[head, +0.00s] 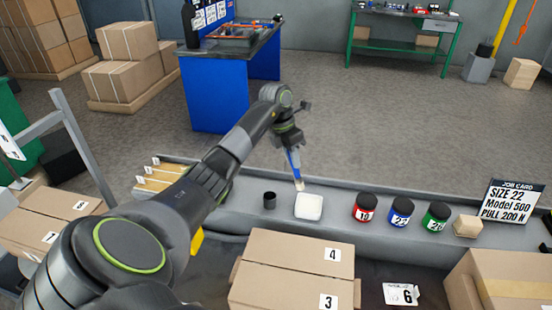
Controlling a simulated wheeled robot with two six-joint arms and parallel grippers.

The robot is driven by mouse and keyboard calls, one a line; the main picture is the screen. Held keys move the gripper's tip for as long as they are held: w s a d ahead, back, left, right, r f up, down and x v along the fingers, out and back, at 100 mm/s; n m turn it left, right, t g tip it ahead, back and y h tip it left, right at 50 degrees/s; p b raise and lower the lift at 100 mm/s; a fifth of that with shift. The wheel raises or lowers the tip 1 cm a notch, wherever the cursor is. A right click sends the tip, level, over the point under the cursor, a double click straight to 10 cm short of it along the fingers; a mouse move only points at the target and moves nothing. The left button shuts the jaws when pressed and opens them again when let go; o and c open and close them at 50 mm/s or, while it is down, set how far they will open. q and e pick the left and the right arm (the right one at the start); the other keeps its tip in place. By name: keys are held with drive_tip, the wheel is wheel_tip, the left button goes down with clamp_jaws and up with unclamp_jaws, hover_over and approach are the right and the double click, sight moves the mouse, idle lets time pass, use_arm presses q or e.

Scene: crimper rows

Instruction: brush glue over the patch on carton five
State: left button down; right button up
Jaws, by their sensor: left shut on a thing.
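My left gripper (290,149) is shut on a brush with a blue handle (294,163), which points down. The pale bristle end is at the far left edge of a white square dish (308,206) on the grey ledge; I cannot tell whether it touches. Cartons with labels 3 and 4 (290,265) stand in front of the ledge. A label 6 (402,294) shows to their right, and labels 1 and 8 (45,218) show on cartons at the left. No label 5 and no patch can be made out. My right gripper is not in view.
A small dark cup (270,200) stands left of the dish. Red (365,208), blue (401,211) and green (436,216) jars, a small tan block (467,226) and a job card (514,203) stand to the right. My left arm covers part of the ledge.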

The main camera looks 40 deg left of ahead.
sight(299, 177)
use_arm(q)
drive_tip(key=shift+w+d+f+t+h, duration=0.1)
drive_tip(key=shift+w+d+t+h, duration=0.1)
drive_tip(key=shift+w+d, duration=0.25)
drive_tip(key=shift+w+d+t+h, duration=0.1)
drive_tip(key=shift+w+d+h, duration=0.1)
drive_tip(key=shift+d, duration=0.4)
drive_tip(key=shift+f+b, duration=1.65)
drive_tip(key=shift+f, duration=1.3)
drive_tip(key=shift+s+f+b, duration=0.1)
drive_tip(key=shift+f+b, duration=0.5)
drive_tip(key=shift+b, duration=0.05)
drive_tip(key=shift+r, duration=0.1)
drive_tip(key=shift+r+p, duration=2.05)
drive_tip(key=shift+r, duration=1.4)
